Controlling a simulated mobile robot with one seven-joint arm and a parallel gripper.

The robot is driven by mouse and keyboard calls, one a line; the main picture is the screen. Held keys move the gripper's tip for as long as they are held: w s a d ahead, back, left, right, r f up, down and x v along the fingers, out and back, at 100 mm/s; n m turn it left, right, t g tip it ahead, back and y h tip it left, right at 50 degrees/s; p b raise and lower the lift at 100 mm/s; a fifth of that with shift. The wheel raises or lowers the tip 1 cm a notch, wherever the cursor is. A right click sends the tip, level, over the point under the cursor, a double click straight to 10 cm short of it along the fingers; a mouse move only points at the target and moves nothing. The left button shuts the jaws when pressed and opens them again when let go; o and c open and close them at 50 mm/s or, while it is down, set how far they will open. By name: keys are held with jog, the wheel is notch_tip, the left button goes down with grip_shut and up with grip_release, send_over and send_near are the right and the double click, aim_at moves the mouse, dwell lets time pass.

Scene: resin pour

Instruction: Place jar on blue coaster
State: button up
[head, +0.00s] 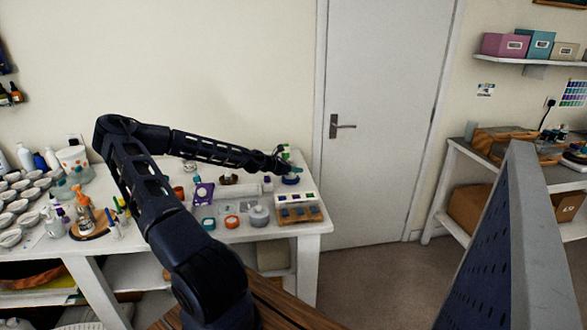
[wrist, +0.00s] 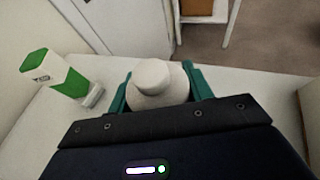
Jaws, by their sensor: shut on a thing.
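The jar (wrist: 150,98), pale with a round white top, is between the teal fingers of my gripper (wrist: 159,90) in the wrist view. My gripper is shut on it. In the head view my gripper (head: 287,170) is at the back right of the white table, and the jar there is mostly hidden or too small to make out. A blue disc that looks like the blue coaster (head: 291,181) shows directly below my gripper. I cannot tell whether the jar touches it. The coaster is not visible in the wrist view.
A green and white carton (wrist: 55,73) stands left of my gripper in the wrist view. Several cups crowd the left.

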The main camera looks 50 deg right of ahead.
jog(key=o, duration=1.2)
jog(key=shift+r, duration=0.1)
jog(key=v, duration=1.2)
